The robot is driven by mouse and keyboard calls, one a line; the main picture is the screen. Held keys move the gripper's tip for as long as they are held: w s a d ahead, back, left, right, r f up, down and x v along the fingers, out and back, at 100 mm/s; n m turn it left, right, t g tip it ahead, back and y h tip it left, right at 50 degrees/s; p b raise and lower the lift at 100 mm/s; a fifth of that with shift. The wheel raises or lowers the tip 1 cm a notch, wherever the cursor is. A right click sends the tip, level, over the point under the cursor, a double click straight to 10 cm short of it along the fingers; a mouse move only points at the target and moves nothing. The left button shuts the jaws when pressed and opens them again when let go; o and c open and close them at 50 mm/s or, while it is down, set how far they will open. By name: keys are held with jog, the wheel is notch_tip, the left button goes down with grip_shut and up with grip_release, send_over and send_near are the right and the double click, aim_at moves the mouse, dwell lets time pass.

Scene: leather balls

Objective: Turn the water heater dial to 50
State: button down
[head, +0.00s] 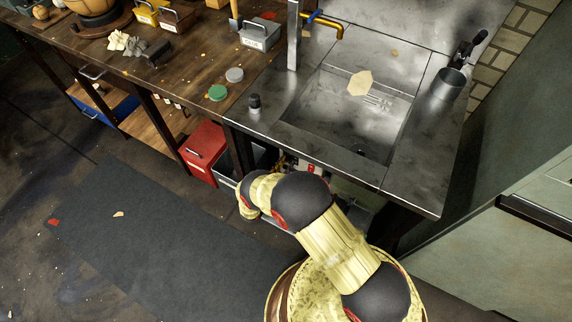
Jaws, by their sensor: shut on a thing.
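My arm (336,248) reaches from the bottom of the head view towards the open space under the sink. Its bent black joint (300,200) stands in front of that space. My gripper is hidden behind the arm or under the counter, so its fingers do not show. No dial can be made out. Small red and white parts (313,168) show under the counter's front edge, just above the arm. They are too small and covered to tell whether they belong to the water heater.
The metal sink counter (425,165) overhangs the space in front of my arm. A red box (204,152) stands below, to the left. A wooden workbench (190,90) holds trays and lids. A grey cabinet (480,250) stands at right. The dark floor mat (170,240) is mostly clear.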

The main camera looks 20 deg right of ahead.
jog(key=shift+s+f, duration=0.1)
jog(key=c, duration=1.6)
grip_release()
jog(key=shift+o, duration=0.6)
jog(key=v, duration=1.2)
